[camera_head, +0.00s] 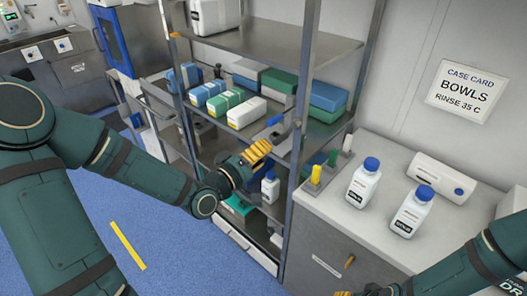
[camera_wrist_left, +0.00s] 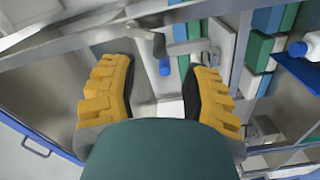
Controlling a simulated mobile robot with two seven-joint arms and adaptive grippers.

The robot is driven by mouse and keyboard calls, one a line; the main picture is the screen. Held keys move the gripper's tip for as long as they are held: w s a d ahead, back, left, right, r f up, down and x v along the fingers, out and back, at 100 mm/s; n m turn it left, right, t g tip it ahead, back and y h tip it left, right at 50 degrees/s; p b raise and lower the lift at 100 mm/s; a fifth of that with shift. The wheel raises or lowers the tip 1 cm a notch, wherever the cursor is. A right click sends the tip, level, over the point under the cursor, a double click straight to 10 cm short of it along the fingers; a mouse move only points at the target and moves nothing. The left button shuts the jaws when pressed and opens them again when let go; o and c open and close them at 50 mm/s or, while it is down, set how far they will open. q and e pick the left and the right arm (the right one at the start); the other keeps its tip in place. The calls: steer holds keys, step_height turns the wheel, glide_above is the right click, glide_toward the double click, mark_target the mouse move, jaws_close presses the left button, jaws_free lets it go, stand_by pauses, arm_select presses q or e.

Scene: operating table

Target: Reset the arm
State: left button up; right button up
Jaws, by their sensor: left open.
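My left arm (camera_head: 130,165) comes in from the left and reaches toward the metal shelf rack. My left gripper (camera_head: 258,151) has yellow fingers and is in front of the rack, near its middle shelves. In the left wrist view the two yellow fingers (camera_wrist_left: 158,88) are spread wide with nothing held between them. My right arm (camera_head: 460,270) comes in at the lower right. Only a little of the right gripper (camera_head: 370,291) shows at the bottom edge, in front of the counter cabinet, so its opening is hidden.
The shelf rack (camera_head: 298,110) holds blue, green and white packs (camera_head: 226,101). A small blue-capped bottle (camera_head: 270,187) is just below my left gripper. Two larger blue-capped bottles (camera_head: 362,184) (camera_head: 411,212) and a white device (camera_head: 442,178) stand on the counter. Blue floor (camera_head: 180,250) is open at the lower left.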

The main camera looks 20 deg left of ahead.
arm_select(q)
steer(key=s+d+f+m+g, duration=0.2)
steer(key=d+f+g, duration=0.2)
steer(key=f, duration=0.5)
steer(key=s+d+f+m+g, duration=0.1)
steer(key=s+d+f+g, duration=0.3)
steer(key=f, duration=0.6)
steer(key=s+d+f+m+g+y, duration=0.2)
steer(key=s+d+f+m+g, duration=0.1)
steer(key=s+f+g, duration=0.4)
steer(key=s+f+m, duration=0.1)
steer(key=s+f, duration=0.2)
steer(key=shift+s+d+f+m, duration=0.2)
steer(key=shift+s+f+m, duration=0.15)
steer(key=shift+m, duration=0.05)
